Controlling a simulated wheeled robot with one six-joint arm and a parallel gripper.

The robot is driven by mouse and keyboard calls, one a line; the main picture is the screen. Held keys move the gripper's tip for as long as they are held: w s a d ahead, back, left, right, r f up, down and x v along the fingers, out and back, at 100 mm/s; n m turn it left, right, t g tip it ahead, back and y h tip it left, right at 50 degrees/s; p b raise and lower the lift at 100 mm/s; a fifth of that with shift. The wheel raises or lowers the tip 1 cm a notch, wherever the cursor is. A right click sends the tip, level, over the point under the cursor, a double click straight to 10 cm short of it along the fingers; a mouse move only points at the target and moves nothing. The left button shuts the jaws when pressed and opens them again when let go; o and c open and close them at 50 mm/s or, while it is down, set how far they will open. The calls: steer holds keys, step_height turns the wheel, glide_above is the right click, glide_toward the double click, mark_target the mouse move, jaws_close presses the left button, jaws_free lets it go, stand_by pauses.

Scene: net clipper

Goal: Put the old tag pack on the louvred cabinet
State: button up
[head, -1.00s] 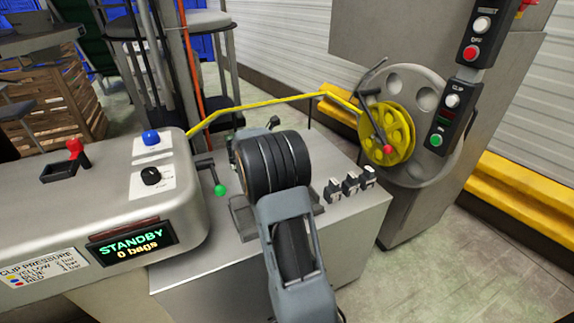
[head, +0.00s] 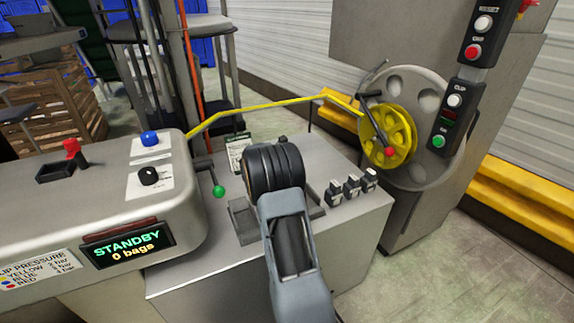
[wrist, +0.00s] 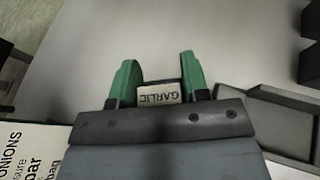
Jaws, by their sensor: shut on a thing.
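My gripper (wrist: 157,72) shows in the wrist view with its two green fingers shut on a small dark pack with a white label reading GARLIC (wrist: 158,95). Most of the pack is hidden by the gripper body. In the head view my own wrist hides the fingers and the pack. Below it is the grey cabinet (head: 345,232) with a flat metal top. No louvres show on its visible faces, so I cannot tell if it is the louvred cabinet. The pack appears above a pale grey surface, but I cannot tell whether it touches.
A shallow grey tray (head: 243,232) lies under my wrist; it also shows in the wrist view (wrist: 270,110). A printed card (head: 237,150) stands behind. A green-knobbed lever (head: 219,191) and the STANDBY console (head: 130,243) are at left.

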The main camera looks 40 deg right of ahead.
steer(key=shift+f, duration=0.2)
steer(key=o, duration=1)
steer(key=shift+c, duration=0.2)
steer(key=shift+r, duration=0.3)
steer(key=p+v, duration=0.1)
steer(key=v, duration=0.5)
steer(key=shift+a+r, duration=0.1)
steer(key=shift+a, duration=0.2)
steer(key=s+a+r+m+t+y, duration=0.1)
steer(key=s+a+m+y, duration=0.5)
steer(key=a, duration=0.9)
steer(key=s+a+r+m+y, duration=0.2)
steer(key=s+a+m+y, duration=0.5)
steer(key=s+a+m, duration=0.6)
steer(key=s+a, duration=0.2)
steer(key=a, duration=0.1)
steer(key=shift+t+y, duration=0.3)
steer(key=shift+t, duration=0.1)
